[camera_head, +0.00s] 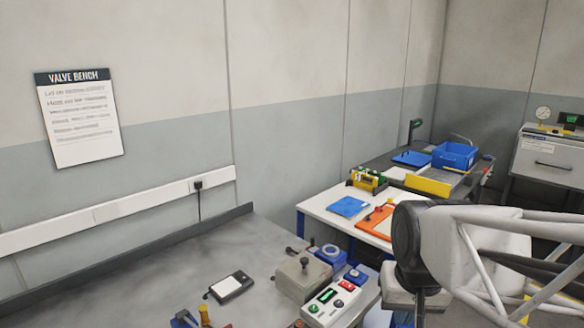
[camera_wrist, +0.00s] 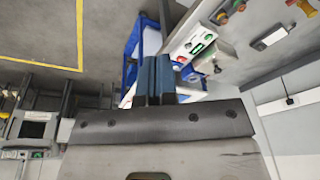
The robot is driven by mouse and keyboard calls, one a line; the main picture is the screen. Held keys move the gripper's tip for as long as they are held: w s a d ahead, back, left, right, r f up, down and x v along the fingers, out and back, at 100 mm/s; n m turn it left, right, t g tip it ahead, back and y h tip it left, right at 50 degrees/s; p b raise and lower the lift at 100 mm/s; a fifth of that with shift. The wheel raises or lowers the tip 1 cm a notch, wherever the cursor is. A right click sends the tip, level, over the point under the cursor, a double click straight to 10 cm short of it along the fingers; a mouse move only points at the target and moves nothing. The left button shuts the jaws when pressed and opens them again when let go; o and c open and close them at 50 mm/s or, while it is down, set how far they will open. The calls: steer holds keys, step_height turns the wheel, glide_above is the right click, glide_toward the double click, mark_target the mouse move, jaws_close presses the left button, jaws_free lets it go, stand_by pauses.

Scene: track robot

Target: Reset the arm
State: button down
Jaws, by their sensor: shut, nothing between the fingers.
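My gripper (camera_wrist: 156,68) shows in the wrist view with its two dark blue-grey fingers together, shut and empty. Its fingertips point toward a blue-framed trolley or table and the edge of a grey bench. In the head view, my white arm with a black joint is at the right, in front of the white table. The gripper's fingers cannot be made out there.
The grey bench (camera_head: 120,275) holds a control box (camera_head: 330,303) with buttons, a grey box with a knob (camera_head: 303,277) and a white-and-black device (camera_head: 231,286). Beyond is a white table (camera_head: 322,204) with a blue plate (camera_head: 348,206) and an orange tray (camera_head: 377,222).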

steer(key=shift+n, duration=0.6)
steer(key=s, duration=0.2)
steer(key=s+f, duration=0.1)
steer(key=s, duration=0.2)
steer(key=shift+s+d, duration=0.15)
steer(key=shift+s, duration=0.2)
